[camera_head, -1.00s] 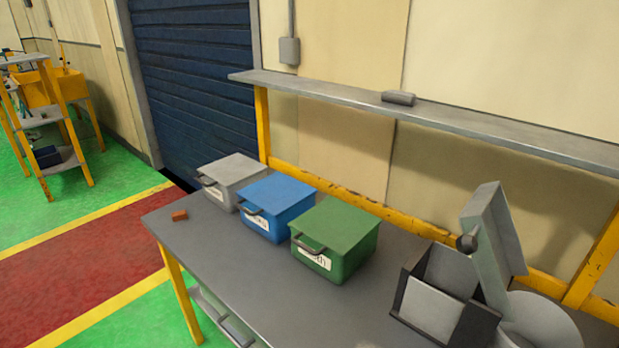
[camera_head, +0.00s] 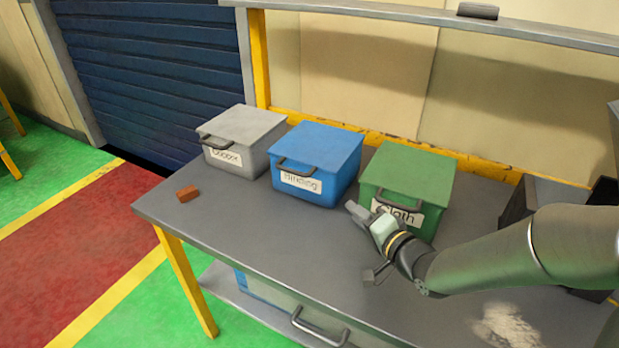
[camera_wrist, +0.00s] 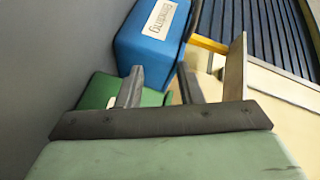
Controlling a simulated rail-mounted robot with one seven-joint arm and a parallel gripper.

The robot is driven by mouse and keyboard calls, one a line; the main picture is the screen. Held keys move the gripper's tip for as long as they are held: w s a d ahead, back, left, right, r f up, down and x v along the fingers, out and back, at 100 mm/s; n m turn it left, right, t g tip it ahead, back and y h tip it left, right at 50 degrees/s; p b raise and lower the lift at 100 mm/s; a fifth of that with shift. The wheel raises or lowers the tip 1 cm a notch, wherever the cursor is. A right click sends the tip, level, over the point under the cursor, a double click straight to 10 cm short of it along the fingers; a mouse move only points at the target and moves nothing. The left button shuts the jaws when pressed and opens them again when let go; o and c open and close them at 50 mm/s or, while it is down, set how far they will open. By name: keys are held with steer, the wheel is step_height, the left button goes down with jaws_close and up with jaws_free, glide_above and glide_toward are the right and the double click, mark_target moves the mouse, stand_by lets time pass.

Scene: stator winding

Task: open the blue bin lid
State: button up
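The blue bin (camera_head: 318,150) stands on the grey workbench between a grey bin and a green bin. Its lid is down, and a dark handle (camera_head: 297,169) sits on its front above a white label. My gripper (camera_head: 358,212) is in front of the green bin, to the right of the blue bin and lower in the picture. In the wrist view, my gripper (camera_wrist: 160,76) has its two dark fingers spread with a gap between them, holding nothing. The blue bin (camera_wrist: 147,48) with its label lies beyond the fingertips there. Its handle is not clear in that view.
The green bin (camera_head: 408,172), labelled Cloth, is close behind my gripper. The grey bin (camera_head: 244,130) stands left of the blue one. A small red-brown block (camera_head: 187,194) lies on the workbench (camera_head: 240,230) near its left edge. The bench in front of the blue bin is clear.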

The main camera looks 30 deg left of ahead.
mark_target(291, 172)
steer(key=w+a+y, duration=0.1)
steer(key=a, duration=0.5)
steer(key=a+r+g+y, duration=0.1)
steer(key=a, duration=0.6)
steer(key=w+a+r+y+p, duration=0.1)
steer(key=a, duration=0.6)
steer(key=shift+w+r+m, duration=0.2)
steer(key=shift+w+m, duration=0.1)
steer(key=shift+w, duration=0.05)
steer(key=shift+c, duration=0.2)
steer(key=shift+r, duration=0.1)
jaws_close()
